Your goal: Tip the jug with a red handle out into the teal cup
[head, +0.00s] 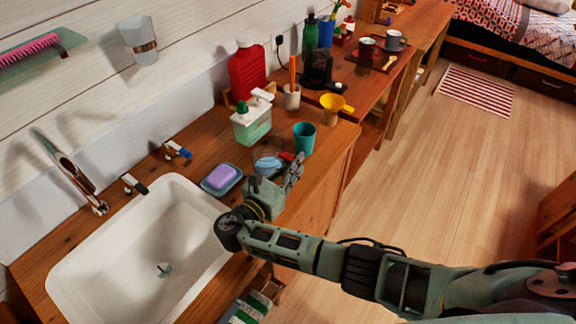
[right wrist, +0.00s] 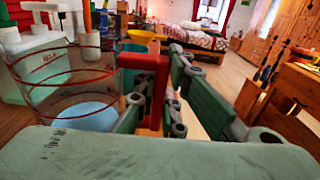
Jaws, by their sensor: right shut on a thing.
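The clear jug (head: 266,163) stands upright on the wooden counter beside the sink, with bluish liquid low inside it. In the right wrist view the jug (right wrist: 72,88) fills the left side, and its red handle (right wrist: 143,64) is between the fingers. My right gripper (head: 289,169) is shut on the red handle and covers part of the jug. The teal cup (head: 304,139) stands upright on the counter just behind and right of the jug; I cannot see inside it fully. My left gripper is not in view.
A purple soap on a dish (head: 236,186) lies left of the jug, by the white sink (head: 65,280). Behind are a green-and-white dispenser (head: 251,124), a yellow funnel (head: 334,106) and a red bottle (head: 247,72). The counter edge is close on the right.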

